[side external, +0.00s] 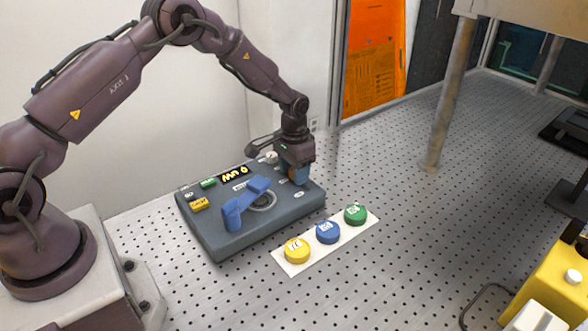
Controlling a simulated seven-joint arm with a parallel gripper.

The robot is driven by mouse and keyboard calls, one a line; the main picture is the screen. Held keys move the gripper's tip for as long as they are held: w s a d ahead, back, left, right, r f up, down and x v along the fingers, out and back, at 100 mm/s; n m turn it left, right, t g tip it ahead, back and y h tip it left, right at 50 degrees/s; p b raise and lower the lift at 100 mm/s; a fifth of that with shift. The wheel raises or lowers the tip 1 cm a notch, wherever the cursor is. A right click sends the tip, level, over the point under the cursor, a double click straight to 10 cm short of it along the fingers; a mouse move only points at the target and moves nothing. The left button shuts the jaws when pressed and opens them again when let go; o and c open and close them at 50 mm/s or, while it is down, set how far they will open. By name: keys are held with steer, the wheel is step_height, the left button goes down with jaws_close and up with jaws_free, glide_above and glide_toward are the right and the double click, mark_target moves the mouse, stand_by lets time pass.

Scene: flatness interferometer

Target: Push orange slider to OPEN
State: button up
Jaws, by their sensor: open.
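A grey-blue control box (215,242) sits on the perforated table. My gripper (297,180) points down over the box's right end, with its fingertips close to the top face. The jaws are open, though the gap between them is hard to make out from here. A small orange-brown patch (291,173) shows at the fingertips and may be the orange slider. The gripper hides most of that spot, so the slider's position and any contact cannot be told. A small pale label (299,194) lies just in front, too small to read.
The box also carries a blue lever (246,203), a dark display with yellow marks (234,173), and green and yellow labels. A white strip (284,268) in front holds yellow (296,250), blue (328,232) and green (355,214) buttons.

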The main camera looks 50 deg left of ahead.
mark_target(307, 189)
jaws_close()
steer(key=shift+d, duration=2.6)
steer(key=shift+c, duration=0.9)
jaws_free()
steer(key=shift+d, duration=0.1)
steer(key=shift+o, duration=0.9)
steer(key=shift+r, duration=0.1)
step_height(307, 189, up, 13)
